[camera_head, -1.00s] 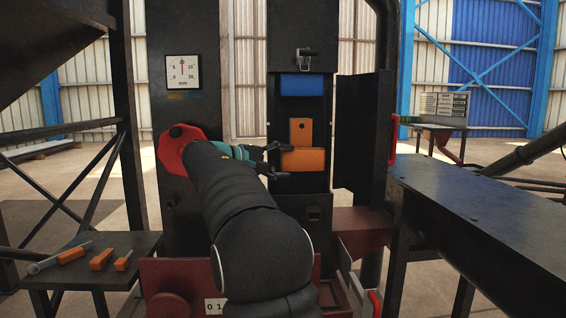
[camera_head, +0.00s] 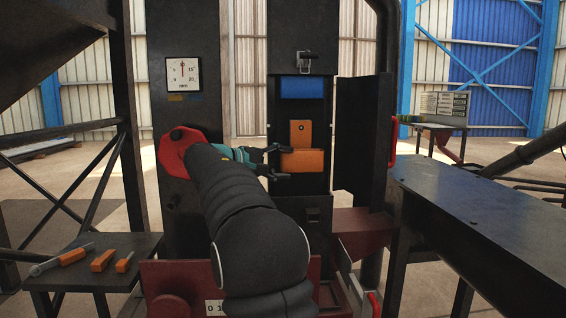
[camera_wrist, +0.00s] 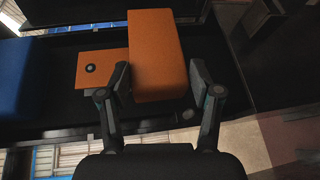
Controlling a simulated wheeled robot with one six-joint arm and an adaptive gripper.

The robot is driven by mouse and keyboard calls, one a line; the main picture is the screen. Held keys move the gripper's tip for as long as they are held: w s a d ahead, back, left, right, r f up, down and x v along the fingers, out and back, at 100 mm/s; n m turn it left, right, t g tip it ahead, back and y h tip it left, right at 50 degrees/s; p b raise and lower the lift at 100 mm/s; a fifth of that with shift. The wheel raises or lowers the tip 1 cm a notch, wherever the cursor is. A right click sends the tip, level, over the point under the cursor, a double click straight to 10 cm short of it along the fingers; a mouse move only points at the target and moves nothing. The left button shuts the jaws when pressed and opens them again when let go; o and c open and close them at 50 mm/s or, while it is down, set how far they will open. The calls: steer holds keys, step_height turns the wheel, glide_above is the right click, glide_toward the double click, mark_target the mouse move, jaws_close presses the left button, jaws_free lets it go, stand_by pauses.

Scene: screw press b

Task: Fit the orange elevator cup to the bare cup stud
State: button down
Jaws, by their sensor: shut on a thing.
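The orange elevator cup (camera_head: 303,161) is a box-shaped front with a flat back plate (camera_head: 300,132) rising above it. It sits against the dark upright of the press, below a blue cup (camera_head: 302,86). My gripper (camera_head: 280,161) comes in from the left, with its fingers above and below the box. In the wrist view the fingers (camera_wrist: 160,88) are shut on the box part (camera_wrist: 157,55). The back plate (camera_wrist: 95,69) shows a dark round spot, a stud end or hole; I cannot tell which. What lies behind the plate is hidden.
A dark open door panel (camera_head: 363,132) stands right of the cup. A long dark bench (camera_head: 480,225) lies at right. A dial gauge (camera_head: 183,74) is on the left column.

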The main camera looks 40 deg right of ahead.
steer(key=shift+w+d+p, duration=0.5)
steer(key=shift+w, duration=0.35)
steer(key=shift+c, duration=0.7)
jaws_free()
